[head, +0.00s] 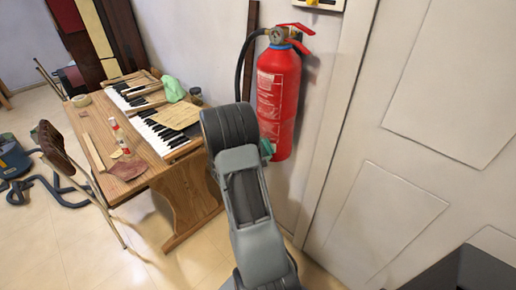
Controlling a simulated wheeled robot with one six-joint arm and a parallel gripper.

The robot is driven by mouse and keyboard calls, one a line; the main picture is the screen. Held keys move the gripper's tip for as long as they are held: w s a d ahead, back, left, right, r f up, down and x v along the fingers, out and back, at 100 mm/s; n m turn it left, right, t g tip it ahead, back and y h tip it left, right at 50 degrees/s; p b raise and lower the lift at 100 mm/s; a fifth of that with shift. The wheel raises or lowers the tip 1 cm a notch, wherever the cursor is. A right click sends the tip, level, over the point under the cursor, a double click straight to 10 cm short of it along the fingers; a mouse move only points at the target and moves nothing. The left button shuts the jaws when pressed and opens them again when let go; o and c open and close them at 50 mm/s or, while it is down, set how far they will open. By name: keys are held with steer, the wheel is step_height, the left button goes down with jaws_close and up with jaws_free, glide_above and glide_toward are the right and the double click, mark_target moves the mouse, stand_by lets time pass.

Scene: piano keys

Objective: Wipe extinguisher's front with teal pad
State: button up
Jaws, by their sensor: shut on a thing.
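The red fire extinguisher (280,90) hangs upright on the wall beside the door frame, with a pale label on its front, a red handle and a black hose. My arm rises from the bottom and covers its lower left side. A small part of the teal pad (267,149) shows at the lower front of the extinguisher, just right of my arm. My gripper is hidden behind my arm's dark joint, so its fingers do not show. The pad looks to be against or very close to the red surface; I cannot tell if they touch.
A wooden table (181,197) with piano keys (163,135), a green cloth (173,89), paper and tools stands at left. A white panelled door (420,120) is at right. A blue vacuum (14,160) lies on the floor.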

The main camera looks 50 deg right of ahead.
steer(key=shift+s, duration=0.25)
steer(key=shift+d+f+b, duration=0.1)
steer(key=shift+b, duration=0.3)
steer(key=shift+w+d+b, duration=0.1)
steer(key=shift+w+b, duration=0.35)
steer(key=shift+w, duration=0.8)
steer(key=shift+w+d+r, duration=0.15)
steer(key=shift+w+r, duration=0.05)
steer(key=shift+w, duration=0.5)
steer(key=shift+w+a+f+b, duration=0.15)
steer(key=shift+a+b, duration=0.25)
steer(key=shift+a, duration=1.1)
steer(key=shift+w+a+r+b, duration=0.1)
steer(key=shift+a+b, duration=0.25)
steer(key=shift+a, duration=1.1)
